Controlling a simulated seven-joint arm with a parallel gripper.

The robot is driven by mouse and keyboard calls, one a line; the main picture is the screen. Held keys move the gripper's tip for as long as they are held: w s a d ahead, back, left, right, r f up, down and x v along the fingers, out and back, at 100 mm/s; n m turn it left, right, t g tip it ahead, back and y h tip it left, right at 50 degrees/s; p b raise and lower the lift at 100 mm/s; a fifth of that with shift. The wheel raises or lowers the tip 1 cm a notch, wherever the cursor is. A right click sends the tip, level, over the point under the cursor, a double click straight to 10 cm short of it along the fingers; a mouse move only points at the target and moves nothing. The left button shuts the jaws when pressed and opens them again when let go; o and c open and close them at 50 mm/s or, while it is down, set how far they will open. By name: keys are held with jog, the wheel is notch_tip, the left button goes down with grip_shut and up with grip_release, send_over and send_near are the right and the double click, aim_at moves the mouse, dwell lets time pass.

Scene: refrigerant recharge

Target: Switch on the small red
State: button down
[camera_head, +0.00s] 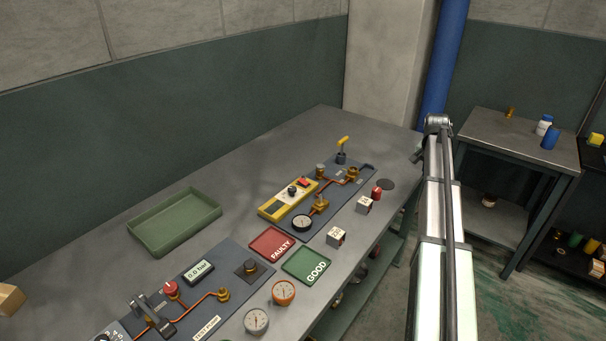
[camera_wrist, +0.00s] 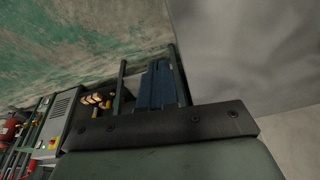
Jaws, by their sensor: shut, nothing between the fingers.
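A small red rocker switch (camera_head: 303,182) is on the far end of a yellow unit (camera_head: 272,209) in the head view. The unit also has a dark knob and a dark panel, and lies on a dark board (camera_head: 340,199) with copper pipe. I cannot tell the switch's position. My gripper (camera_wrist: 158,68) shows in the wrist view, shut and empty, with its fingers together. In the head view my arm rises at the right of the bench, and the gripper is mostly hidden behind it, away from the switch. The wrist view does not show the switch.
The bench (camera_head: 110,262) holds a green tray (camera_head: 165,240), a red FAULTY mat (camera_head: 262,240), a green GOOD mat (camera_head: 316,270), loose gauges and a small red can (camera_head: 377,192). A yellow-handled valve (camera_head: 342,143) stands beyond the unit. A side table (camera_head: 500,135) is at right.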

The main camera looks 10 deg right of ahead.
jog(key=w+a+r+y, duration=0.1)
jog(key=a+r, duration=0.2)
jog(key=a, duration=0.5)
jog(key=w+a+r+n, duration=0.1)
jog(key=w+a+r, duration=0.15)
jog(key=a, duration=0.55)
jog(key=a+r+y, duration=0.1)
jog(key=a+r, duration=0.2)
jog(key=a, duration=0.4)
notch_tip(320, 180, up, 6)
jog(key=y, duration=0.2)
send_over(301, 180)
jog(key=s+d, duration=0.2)
jog(key=d, duration=0.1)
jog(key=shift+s+a+f+n, duration=0.15)
jog(key=shift+s+a+n, duration=0.05)
jog(key=shift+n, duration=0.2)
jog(key=x, duration=1.3)
jog(key=shift+s+f, duration=0.1)
jog(key=shift+f, duration=0.45)
jog(key=shift+f, duration=0.1)
